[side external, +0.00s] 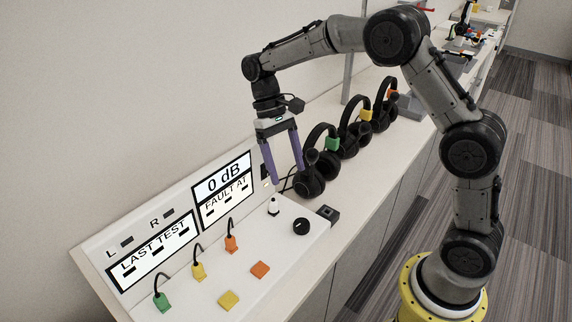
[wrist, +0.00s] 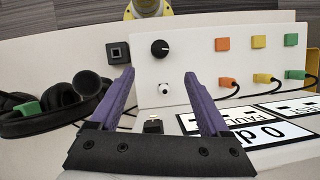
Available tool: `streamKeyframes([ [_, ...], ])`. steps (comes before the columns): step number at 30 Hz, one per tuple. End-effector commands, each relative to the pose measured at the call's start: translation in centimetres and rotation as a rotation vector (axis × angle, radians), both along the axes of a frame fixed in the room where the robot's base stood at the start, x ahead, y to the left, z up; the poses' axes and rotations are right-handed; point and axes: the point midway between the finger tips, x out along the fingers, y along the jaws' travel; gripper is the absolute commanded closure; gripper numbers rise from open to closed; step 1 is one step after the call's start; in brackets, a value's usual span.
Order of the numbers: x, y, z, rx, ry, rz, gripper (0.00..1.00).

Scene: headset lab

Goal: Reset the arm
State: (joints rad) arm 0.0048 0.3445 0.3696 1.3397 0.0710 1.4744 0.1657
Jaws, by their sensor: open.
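My gripper (side external: 287,172) has purple fingers and is open and empty. In the side external view it points down above the bench, between the test panel (side external: 215,279) and the headset with the green tag (side external: 331,143). In the wrist view the two fingertips (wrist: 160,75) stand apart with nothing between them. The white toggle switch (wrist: 165,88) and the black knob (wrist: 159,48) show beyond the fingertips, on the panel. In the side external view my arm reaches over from the yellow base on the right.
Headsets with a yellow tag (side external: 366,114) and an orange tag (side external: 393,94) stand farther along the bench. Green (side external: 162,301), yellow (side external: 198,270) and orange (side external: 231,243) plugs with black cables sit in the panel. The display (side external: 222,184) reads 0 dB. A small black box (side external: 328,214) sits beside the panel.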

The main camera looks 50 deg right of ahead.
Motion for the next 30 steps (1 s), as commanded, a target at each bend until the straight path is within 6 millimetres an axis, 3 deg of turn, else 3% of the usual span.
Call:
streamKeyframes([
  [11,0.1,0.0,0.6,0.0,-0.013,0.0,0.2],
  [16,-0.8,0.0,5.4,-0.001,-0.122,0.002,0.2],
  [21,-5.3,-0.1,11.1,-0.009,-0.273,0.008,0.2],
  [24,-8.5,-0.2,13.3,-0.014,-0.369,0.02,0.2],
  [30,-15.2,-0.6,15.0,-0.03,-0.572,0.052,0.2],
])
